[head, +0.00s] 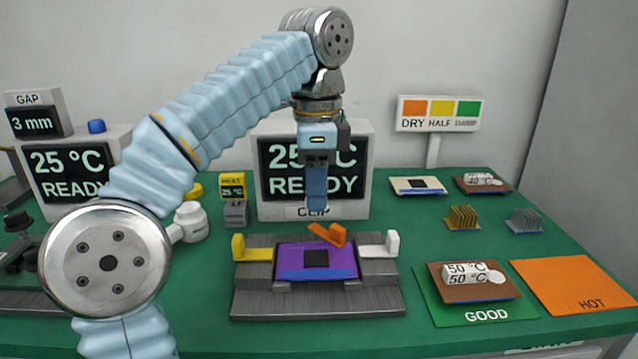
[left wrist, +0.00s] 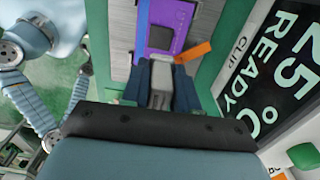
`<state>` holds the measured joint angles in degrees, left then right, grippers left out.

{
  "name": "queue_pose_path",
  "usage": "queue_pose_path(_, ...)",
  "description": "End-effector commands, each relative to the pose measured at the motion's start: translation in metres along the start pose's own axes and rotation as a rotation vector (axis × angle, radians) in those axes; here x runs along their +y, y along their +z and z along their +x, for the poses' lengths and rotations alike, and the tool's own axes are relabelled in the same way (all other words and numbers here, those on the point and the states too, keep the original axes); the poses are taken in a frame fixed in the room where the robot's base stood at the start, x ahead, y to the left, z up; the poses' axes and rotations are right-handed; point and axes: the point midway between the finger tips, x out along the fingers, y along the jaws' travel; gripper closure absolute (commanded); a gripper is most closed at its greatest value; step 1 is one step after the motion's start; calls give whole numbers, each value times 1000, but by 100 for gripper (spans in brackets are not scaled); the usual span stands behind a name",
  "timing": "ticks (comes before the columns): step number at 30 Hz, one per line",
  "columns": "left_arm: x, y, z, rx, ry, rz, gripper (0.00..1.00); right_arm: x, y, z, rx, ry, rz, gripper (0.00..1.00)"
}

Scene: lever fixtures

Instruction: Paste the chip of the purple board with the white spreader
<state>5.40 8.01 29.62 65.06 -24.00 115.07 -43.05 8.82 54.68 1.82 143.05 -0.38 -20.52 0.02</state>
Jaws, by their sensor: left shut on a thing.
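The purple board (head: 290,262) lies on a grey metal fixture (head: 250,303), with its black square chip (head: 316,258) facing up; the board (left wrist: 180,22) and chip (left wrist: 160,37) also show in the left wrist view. My left gripper (head: 316,205) points down above the board's back edge, clear of it. In the left wrist view its blue fingers (left wrist: 160,100) are shut on a pale grey-white piece (left wrist: 160,75), which looks like the white spreader. Its lower end is hidden in the head view. My right gripper is in neither view.
An orange lever (head: 328,235) stands tilted at the board's back edge. A yellow lever (head: 238,247) and a white lever (head: 392,243) flank the board. A white jar (head: 190,222) stands left; the CLIP display (head: 365,180) is behind. GOOD (head: 430,305) and HOT (head: 575,285) mats lie right.

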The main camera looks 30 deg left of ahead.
Motion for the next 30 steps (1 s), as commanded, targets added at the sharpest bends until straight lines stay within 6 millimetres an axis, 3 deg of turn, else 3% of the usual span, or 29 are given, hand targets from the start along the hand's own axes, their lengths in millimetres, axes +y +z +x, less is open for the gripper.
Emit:
queue_pose_path(5, 0, 0, 9, 0, -4, 0, 98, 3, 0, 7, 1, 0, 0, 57)
queue_pose_path(20, 0, 0, 66, 1, -4, 0, 98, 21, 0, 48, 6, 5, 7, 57)
queue_pose_path(30, -1, 0, 91, 1, -4, 0, 98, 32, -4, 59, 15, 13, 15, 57)
